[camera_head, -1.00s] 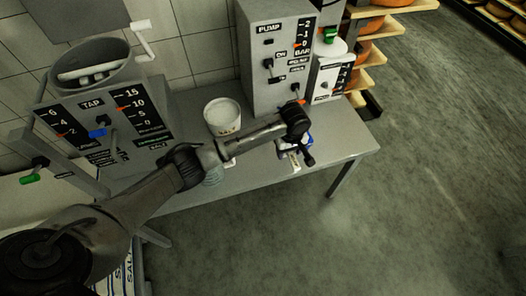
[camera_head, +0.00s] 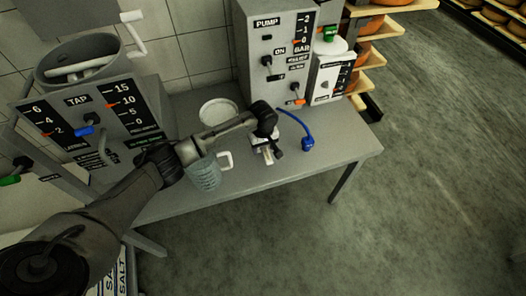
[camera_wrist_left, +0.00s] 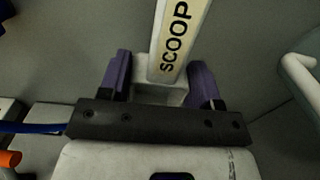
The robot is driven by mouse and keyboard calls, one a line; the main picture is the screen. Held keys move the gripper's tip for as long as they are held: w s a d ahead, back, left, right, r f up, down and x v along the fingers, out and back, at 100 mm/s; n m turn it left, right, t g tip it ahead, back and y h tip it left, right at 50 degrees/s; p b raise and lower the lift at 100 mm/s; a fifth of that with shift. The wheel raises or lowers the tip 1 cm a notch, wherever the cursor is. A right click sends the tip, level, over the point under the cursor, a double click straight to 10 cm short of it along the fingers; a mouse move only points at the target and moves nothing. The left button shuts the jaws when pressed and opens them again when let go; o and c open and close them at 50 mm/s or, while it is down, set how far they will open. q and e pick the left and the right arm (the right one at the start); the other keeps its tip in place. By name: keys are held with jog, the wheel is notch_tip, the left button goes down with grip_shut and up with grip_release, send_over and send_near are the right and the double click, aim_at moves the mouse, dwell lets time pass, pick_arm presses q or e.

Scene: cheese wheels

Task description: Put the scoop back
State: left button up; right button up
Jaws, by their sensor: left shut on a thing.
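The scoop (camera_wrist_left: 182,35) shows in the left wrist view as a pale handle lettered SCOOP. My left gripper (camera_wrist_left: 162,85) is shut on it, with a purple finger on each side. I cannot tell whether the scoop touches the bench. My right gripper is not in view.
A clear jug (camera_head: 204,175) with a white handle stands left of my gripper, partly behind my forearm. A blue hose (camera_head: 307,143) ends on the bench to the right. The pump panel (camera_head: 281,55) stands behind. The bench (camera_head: 345,145) is bare at its right end.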

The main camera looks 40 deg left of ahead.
aim_at(263, 151)
pick_arm(q)
notch_tip(263, 151, down, 3)
jog(key=shift+r+b, duration=0.15)
jog(key=shift+b, duration=0.35)
jog(key=o, duration=0.9)
